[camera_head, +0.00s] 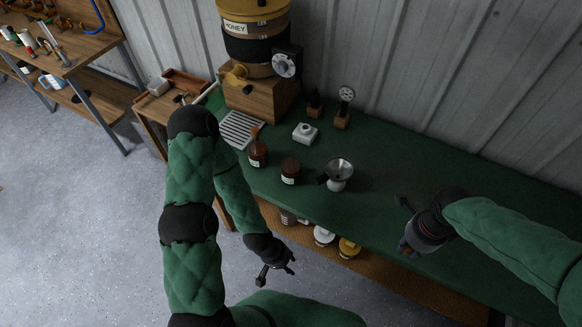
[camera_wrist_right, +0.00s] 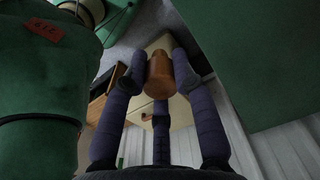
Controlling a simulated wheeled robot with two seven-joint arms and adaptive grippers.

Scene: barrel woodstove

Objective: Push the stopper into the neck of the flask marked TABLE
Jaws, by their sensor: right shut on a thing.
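An amber flask (camera_head: 258,155) with a narrow neck and a pale label stands at the left part of the green bench. A wide dark brown jar (camera_head: 290,172), also labelled, stands to its right. Both labels are too small to read. My right gripper (camera_head: 405,228) is over the bench's right part, well away from both. In the right wrist view, its fingers are shut on a copper-brown, cork-like stopper (camera_wrist_right: 158,76). My left gripper (camera_head: 276,270) hangs in front of the bench with its fingers spread and empty.
A metal funnel (camera_head: 340,171) on a pale vessel stands right of the jar. A white box (camera_head: 305,132), a dial gauge (camera_head: 345,97) and a HONEY drum (camera_head: 255,40) stand behind. Jars sit on the lower shelf (camera_head: 375,262). The bench's (camera_head: 440,165) right side is clear.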

